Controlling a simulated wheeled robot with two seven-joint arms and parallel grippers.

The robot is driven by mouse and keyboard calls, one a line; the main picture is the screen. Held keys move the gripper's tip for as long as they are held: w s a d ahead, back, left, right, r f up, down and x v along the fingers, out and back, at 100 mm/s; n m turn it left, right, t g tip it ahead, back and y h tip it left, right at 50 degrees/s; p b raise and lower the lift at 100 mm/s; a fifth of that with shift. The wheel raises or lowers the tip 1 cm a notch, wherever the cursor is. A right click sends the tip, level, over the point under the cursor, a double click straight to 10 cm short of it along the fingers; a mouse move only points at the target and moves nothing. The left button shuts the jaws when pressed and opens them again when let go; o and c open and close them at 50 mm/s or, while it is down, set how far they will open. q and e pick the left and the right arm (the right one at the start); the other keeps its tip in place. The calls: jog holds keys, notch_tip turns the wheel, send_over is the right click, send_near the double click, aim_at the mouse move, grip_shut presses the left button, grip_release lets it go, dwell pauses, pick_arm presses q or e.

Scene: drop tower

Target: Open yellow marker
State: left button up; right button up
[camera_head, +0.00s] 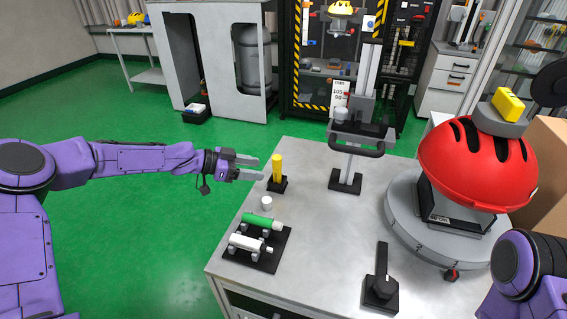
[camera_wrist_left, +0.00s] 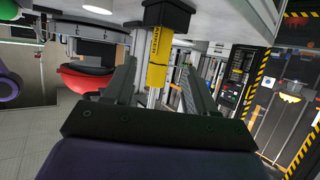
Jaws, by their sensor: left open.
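The yellow marker (camera_head: 277,168) stands upright in a small black holder (camera_head: 277,185) near the left edge of the table. My left gripper (camera_head: 260,168) is open and level, just left of the marker. In the left wrist view the yellow marker (camera_wrist_left: 158,62) shows between the two open fingers, with the black holder (camera_wrist_left: 169,14) at its end. The fingers appear apart from the marker, and nothing is held. My right gripper is out of view; only part of my right arm shows at the lower right.
A green marker (camera_head: 258,222) and a white marker (camera_head: 246,242) lie on a black rack. A small white cylinder (camera_head: 266,203) stands nearby. A grey stand (camera_head: 345,182), a black lever device (camera_head: 381,290) and a red helmet (camera_head: 478,165) on a round base occupy the table.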

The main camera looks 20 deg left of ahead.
aim_at(277, 173)
pick_arm(q)
jog(key=p+x, duration=0.1)
jog(key=x, duration=0.9)
jog(key=shift+p, duration=0.3)
jog(key=c, duration=1)
